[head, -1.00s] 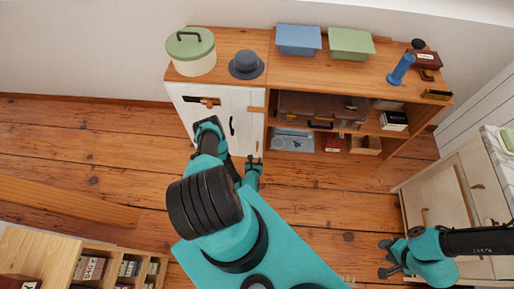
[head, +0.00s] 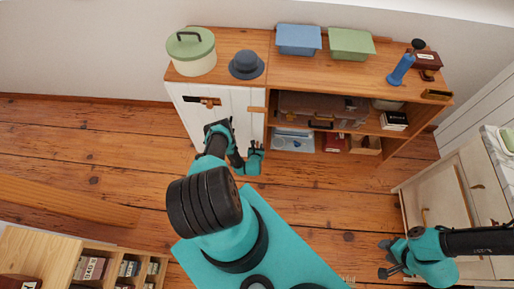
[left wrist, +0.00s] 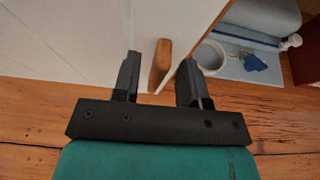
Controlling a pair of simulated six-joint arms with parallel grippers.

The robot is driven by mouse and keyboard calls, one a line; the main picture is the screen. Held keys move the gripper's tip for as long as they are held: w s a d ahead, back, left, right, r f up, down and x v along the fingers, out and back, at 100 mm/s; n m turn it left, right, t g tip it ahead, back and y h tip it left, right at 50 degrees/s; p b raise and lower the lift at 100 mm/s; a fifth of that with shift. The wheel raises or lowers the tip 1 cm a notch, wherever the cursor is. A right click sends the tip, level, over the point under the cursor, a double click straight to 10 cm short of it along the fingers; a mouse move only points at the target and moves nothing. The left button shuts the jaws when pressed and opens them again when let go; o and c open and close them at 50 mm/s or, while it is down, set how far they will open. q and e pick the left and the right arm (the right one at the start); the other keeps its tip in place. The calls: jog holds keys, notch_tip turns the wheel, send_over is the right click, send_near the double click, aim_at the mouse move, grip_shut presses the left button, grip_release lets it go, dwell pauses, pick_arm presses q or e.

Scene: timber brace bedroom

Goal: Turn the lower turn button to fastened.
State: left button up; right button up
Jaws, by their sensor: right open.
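The lower turn button is a small wooden bar (left wrist: 160,66) by the edge of the white cabinet door (left wrist: 70,35) in the left wrist view. My left gripper (left wrist: 159,75) is open, with one finger on each side of the bar; I cannot tell whether either finger touches it. In the head view my left gripper (head: 247,148) is at the lower right part of the white doors (head: 241,105) and hides the lower button. An upper wooden turn button (head: 257,110) shows above it. My right gripper (head: 387,258) is open and empty, far to the right.
Right of the doors, an open shelf holds a brown case (head: 315,106) and a blue item with a mug (left wrist: 209,55). A green pot (head: 191,54), a hat (head: 246,66) and boxes stand on the cabinet top. A pale cabinet (head: 450,195) stands near my right arm.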

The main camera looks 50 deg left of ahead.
pick_arm(q)
jog(key=shift+c, duration=0.4)
grip_shut()
jog(key=shift+s+a+f+n+t+h, duration=0.15)
jog(key=shift+n+t+h, duration=0.25)
jog(key=shift+n, duration=0.4)
jog(key=shift+s+a+f+n+t+h, duration=0.1)
jog(key=shift+s+a+n+t+h, duration=0.3)
jog(key=shift+n, duration=0.4)
jog(key=shift+s+a+f+n+t+h, duration=0.1)
jog(key=shift+n+t+h, duration=0.1)
jog(key=shift+n+t, duration=0.45)
jog(key=shift+o, duration=0.4)
grip_release()
jog(key=shift+r, duration=0.1)
